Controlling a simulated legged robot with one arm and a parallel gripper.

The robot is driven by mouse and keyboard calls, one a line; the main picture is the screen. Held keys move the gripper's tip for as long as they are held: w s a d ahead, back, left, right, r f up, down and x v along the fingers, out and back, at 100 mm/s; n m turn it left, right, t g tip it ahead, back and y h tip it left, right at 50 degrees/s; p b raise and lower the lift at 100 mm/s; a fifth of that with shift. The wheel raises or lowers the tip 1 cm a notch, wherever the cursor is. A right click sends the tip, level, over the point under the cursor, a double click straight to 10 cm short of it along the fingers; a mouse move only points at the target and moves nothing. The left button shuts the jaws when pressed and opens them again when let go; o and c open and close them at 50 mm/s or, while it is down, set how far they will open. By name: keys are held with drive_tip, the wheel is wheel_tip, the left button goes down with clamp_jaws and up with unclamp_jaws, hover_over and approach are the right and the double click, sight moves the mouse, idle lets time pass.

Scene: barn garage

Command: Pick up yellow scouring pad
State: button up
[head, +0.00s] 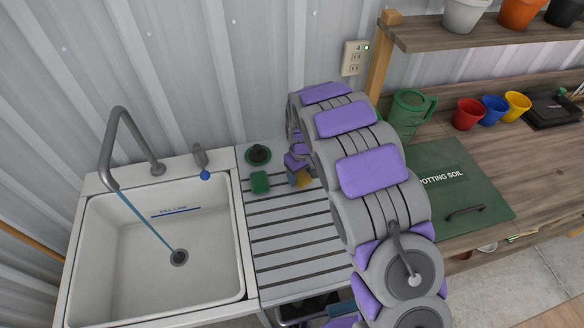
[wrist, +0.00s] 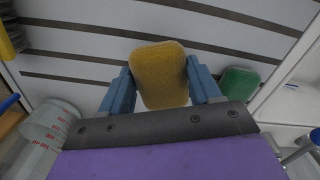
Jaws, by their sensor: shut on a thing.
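The yellow scouring pad (wrist: 160,76) sits between the two blue fingers of my gripper (wrist: 161,88) in the wrist view. Both fingers press on its sides, and the slatted drainboard shows behind it. In the head view the pad (head: 301,178) shows as a small yellow patch at the end of my arm, over the drainboard (head: 290,232). My gripper (head: 292,178) is partly hidden there by the arm. I cannot tell whether the pad touches the drainboard.
A green pad (head: 260,182) lies left of my gripper, with a dark green round item (head: 258,155) behind it. The white sink (head: 130,255) is at the left. A green watering can (head: 409,112) and a potting soil lid (head: 450,190) are at the right.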

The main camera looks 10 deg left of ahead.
drive_tip(key=s+d, duration=0.2)
drive_tip(key=d, duration=0.1)
drive_tip(key=s+d+p, duration=0.1)
drive_tip(key=s+d, duration=0.1)
drive_tip(key=d, duration=0.1)
drive_tip(key=s+d+r, duration=0.1)
drive_tip(key=d, duration=0.2)
drive_tip(key=shift+s+d, duration=0.35)
drive_tip(key=shift+s, duration=0.05)
